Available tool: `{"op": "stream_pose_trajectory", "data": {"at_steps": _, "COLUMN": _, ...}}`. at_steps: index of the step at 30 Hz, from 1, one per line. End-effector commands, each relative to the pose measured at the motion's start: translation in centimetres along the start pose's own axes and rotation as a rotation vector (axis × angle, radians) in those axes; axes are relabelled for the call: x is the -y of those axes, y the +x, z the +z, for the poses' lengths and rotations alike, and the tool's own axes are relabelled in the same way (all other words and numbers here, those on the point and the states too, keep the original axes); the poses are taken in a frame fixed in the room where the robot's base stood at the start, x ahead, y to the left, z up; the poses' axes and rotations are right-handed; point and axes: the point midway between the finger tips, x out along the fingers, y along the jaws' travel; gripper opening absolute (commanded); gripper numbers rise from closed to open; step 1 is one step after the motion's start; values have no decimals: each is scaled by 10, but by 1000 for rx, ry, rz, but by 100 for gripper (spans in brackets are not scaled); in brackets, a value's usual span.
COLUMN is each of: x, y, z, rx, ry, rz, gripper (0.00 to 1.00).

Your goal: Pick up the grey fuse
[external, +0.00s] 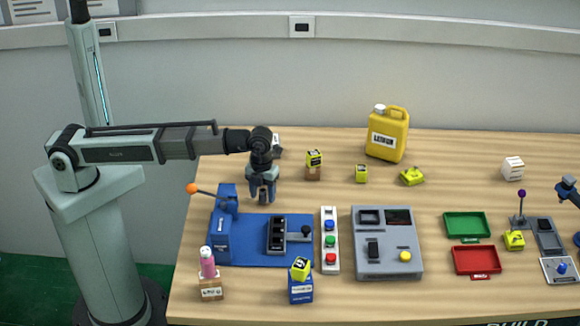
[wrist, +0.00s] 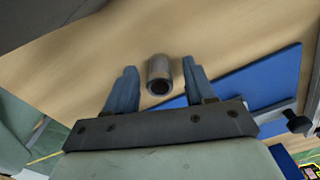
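The grey fuse (wrist: 160,72) is a short grey cylinder with a dark open end, seen in the wrist view. It lies between the two fingers of my gripper (wrist: 159,66), with a visible gap on each side. My gripper is open and does not appear to touch the fuse. In the external view my gripper (external: 262,198) points down just above or at the wooden table, behind the blue base plate. The fuse cannot be made out clearly there, as the fingers cover that spot.
A blue station (external: 222,232) with an orange-knobbed lever stands just in front and left of my gripper. Its blue plate (external: 255,255) carries a black slotted block (external: 277,235).

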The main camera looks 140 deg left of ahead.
Motion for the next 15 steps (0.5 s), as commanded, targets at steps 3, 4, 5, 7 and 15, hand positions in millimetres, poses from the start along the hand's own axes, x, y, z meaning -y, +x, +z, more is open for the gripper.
{"op": "stream_pose_trajectory", "data": {"at_steps": 3, "x": 0, "y": 0, "z": 0, "rx": 0, "ry": 0, "rz": 0, "gripper": 42}}
{"op": "stream_pose_trajectory", "data": {"at_steps": 4, "x": 0, "y": 0, "z": 0, "rx": 0, "ry": 0, "rz": 0, "gripper": 39}}
{"op": "stream_pose_trajectory", "data": {"at_steps": 5, "x": 0, "y": 0, "z": 0, "rx": 0, "ry": 0, "rz": 0, "gripper": 36}}
{"op": "stream_pose_trajectory", "data": {"at_steps": 7, "x": 0, "y": 0, "z": 0, "rx": 0, "ry": 0, "rz": 0, "gripper": 30}}
{"op": "stream_pose_trajectory", "data": {"at_steps": 15, "x": 0, "y": 0, "z": 0, "rx": 0, "ry": 0, "rz": 0, "gripper": 4}}
